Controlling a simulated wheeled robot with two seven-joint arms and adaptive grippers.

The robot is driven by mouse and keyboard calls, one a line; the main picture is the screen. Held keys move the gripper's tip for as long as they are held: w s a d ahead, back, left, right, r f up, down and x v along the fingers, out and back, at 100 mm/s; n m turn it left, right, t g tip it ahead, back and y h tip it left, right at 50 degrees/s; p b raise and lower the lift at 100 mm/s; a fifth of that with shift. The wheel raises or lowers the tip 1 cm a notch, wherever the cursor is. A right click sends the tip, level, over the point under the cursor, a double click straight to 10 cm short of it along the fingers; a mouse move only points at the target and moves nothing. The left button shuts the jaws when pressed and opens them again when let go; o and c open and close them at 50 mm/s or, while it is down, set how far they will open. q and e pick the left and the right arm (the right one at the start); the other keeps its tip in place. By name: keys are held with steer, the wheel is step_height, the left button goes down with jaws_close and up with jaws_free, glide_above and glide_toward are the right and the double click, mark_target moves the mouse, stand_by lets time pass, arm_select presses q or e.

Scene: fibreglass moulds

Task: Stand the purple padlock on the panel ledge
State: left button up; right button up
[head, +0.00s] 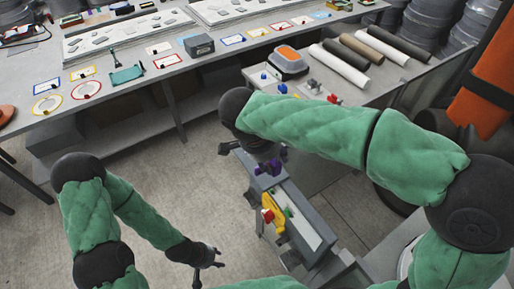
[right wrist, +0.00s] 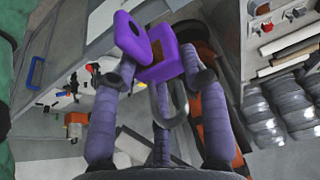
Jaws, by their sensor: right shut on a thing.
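The purple padlock (head: 268,168) is in my right gripper (head: 254,150), above the far end of the grey panel (head: 314,240) in the head view. In the right wrist view the padlock (right wrist: 165,62) sits between the fingertips of my right gripper (right wrist: 160,75), its grey shackle pointing back towards the palm. I cannot tell whether it touches the panel; the arm hides part of this area. My left gripper (head: 208,264) is low at the left of the panel, fingers apart and empty.
A yellow piece with a red part (head: 272,216) and a small green piece (head: 288,212) are on the panel. Behind, a workbench (head: 205,75) carries coloured tags, a grey box (head: 199,45), an orange-topped case (head: 289,60) and rolls (head: 338,67). Floor left of the panel is clear.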

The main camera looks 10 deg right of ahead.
steer(key=w+f, duration=0.3)
steer(key=w, duration=0.1)
steer(key=w+f+p, duration=0.1)
steer(key=w+f, duration=0.2)
steer(key=w, duration=0.1)
steer(key=w+a+f+p, duration=0.1)
steer(key=w+f, duration=0.3)
steer(key=w, duration=0.1)
steer(key=shift+w+a, duration=0.1)
step_height(320, 180, down, 3)
steer(key=shift+r+p, duration=0.15)
steer(key=shift+p, duration=0.4)
